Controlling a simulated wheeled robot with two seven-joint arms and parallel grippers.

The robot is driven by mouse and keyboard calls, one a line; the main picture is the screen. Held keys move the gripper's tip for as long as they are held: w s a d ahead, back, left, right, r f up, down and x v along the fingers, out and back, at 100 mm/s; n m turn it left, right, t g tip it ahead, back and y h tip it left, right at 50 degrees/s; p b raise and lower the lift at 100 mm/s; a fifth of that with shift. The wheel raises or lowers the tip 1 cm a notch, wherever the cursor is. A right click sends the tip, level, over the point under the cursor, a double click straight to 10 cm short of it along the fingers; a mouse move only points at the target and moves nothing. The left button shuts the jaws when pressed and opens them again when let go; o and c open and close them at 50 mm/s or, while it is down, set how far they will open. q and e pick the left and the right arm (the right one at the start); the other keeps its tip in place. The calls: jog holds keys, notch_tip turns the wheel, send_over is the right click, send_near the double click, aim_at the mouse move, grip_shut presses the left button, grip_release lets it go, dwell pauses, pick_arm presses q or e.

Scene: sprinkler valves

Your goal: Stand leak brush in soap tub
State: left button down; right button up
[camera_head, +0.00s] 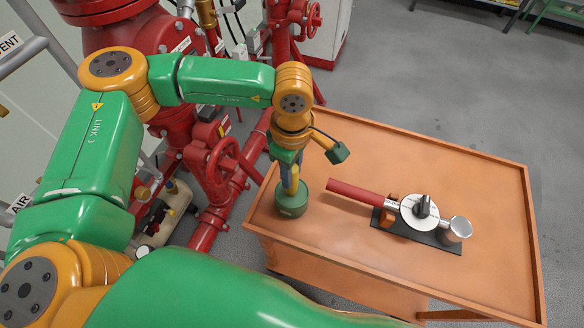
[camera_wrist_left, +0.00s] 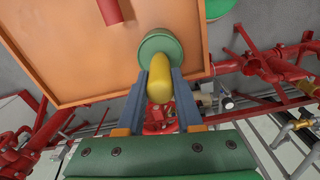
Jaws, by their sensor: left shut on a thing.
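The leak brush shows as a yellow rounded handle (camera_wrist_left: 160,84) between the blue-grey fingers of my left gripper (camera_wrist_left: 160,76), which is shut on it. In the head view the left gripper (camera_head: 290,180) points down over the table's left corner, with the yellow handle between its fingers. The round green soap tub (camera_head: 293,205) stands on the table right below the fingers. The tub (camera_wrist_left: 158,42) also shows just beyond the handle in the left wrist view. The brush's lower end is hidden, so I cannot tell how deep in the tub it is. My right gripper is out of view.
The orange table (camera_head: 470,160) has a raised rim. A dark plate (camera_head: 440,241) with a red-handled valve (camera_head: 356,192) and a silver cap lies right of the tub. Red pipes and a handwheel (camera_head: 228,165) stand close on the left. The table's far right is clear.

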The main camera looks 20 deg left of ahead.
pick_arm(q)
jog(key=shift+f, duration=0.15)
jog(key=c, duration=0.6)
grip_release()
jog(key=shift+o, duration=0.2)
jog(key=shift+r, duration=0.5)
notch_tip(320, 180, up, 11)
jog(key=shift+d+r+b, duration=0.1)
jog(key=shift+b, duration=1.15)
jog(key=shift+r, duration=0.15)
